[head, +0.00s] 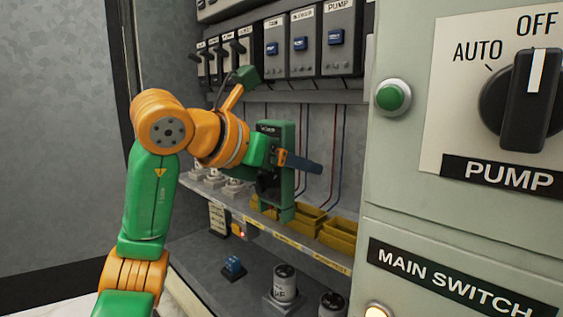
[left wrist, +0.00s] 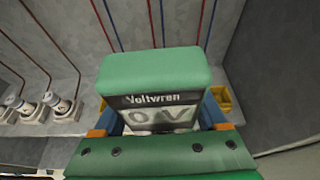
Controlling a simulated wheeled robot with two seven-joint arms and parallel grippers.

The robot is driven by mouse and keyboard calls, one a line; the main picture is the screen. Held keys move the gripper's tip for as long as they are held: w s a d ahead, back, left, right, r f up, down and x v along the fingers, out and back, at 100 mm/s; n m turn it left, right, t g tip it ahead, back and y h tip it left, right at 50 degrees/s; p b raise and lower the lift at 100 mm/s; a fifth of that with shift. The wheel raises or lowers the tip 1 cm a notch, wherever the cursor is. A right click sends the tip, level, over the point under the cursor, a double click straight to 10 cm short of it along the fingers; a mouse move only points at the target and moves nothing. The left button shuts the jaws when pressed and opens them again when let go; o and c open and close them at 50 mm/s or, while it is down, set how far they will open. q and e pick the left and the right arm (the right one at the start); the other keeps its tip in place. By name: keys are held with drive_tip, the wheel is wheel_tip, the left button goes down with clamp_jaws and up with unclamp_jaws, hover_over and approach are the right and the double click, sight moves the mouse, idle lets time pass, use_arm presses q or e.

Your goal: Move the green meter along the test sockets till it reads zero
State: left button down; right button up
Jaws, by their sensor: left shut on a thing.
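The green meter (head: 289,140) is held upright in front of the cabinet's back wall, above the shelf with yellow bins. My left gripper (head: 282,158) is shut on it, its blue and orange fingers around the meter's sides. In the left wrist view the meter (left wrist: 153,75) shows its green top, the name Voltwren and a grey display that appears to read 0 V. White round fittings (left wrist: 57,104) stand in a row on the shelf to its left; I cannot tell whether they are the test sockets. The meter's lower end is hidden in the left wrist view. My right gripper is not in view.
Yellow bins (head: 338,235) line the shelf. Below are a blue part (head: 233,267) and a capped cylinder (head: 285,283). Switches (head: 289,45) fill the top. The panel with the PUMP knob (head: 535,88) and green button (head: 391,96) stands close at right.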

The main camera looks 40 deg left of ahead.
use_arm(q)
drive_tip(key=shift+w+d+f+p, duration=0.15)
drive_tip(key=shift+w+p, duration=0.15)
drive_tip(key=shift+w, duration=0.65)
drive_tip(key=shift+w+d+r+p, duration=0.1)
drive_tip(key=shift+w+p, duration=0.2)
drive_tip(key=shift+w, duration=0.6)
drive_tip(key=shift+w+d+f+p, duration=0.15)
drive_tip(key=shift+w+p, duration=0.15)
drive_tip(key=shift+w, duration=0.65)
drive_tip(key=w+f+b, duration=0.2)
drive_tip(key=f, duration=0.1)
drive_tip(key=shift+f, duration=0.4)
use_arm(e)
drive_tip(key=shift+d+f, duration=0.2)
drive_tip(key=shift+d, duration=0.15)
use_arm(q)
drive_tip(key=shift+d+f, duration=0.1)
drive_tip(key=shift+f, duration=0.05)
unclamp_jaws()
drive_tip(key=shift+s, duration=0.1)
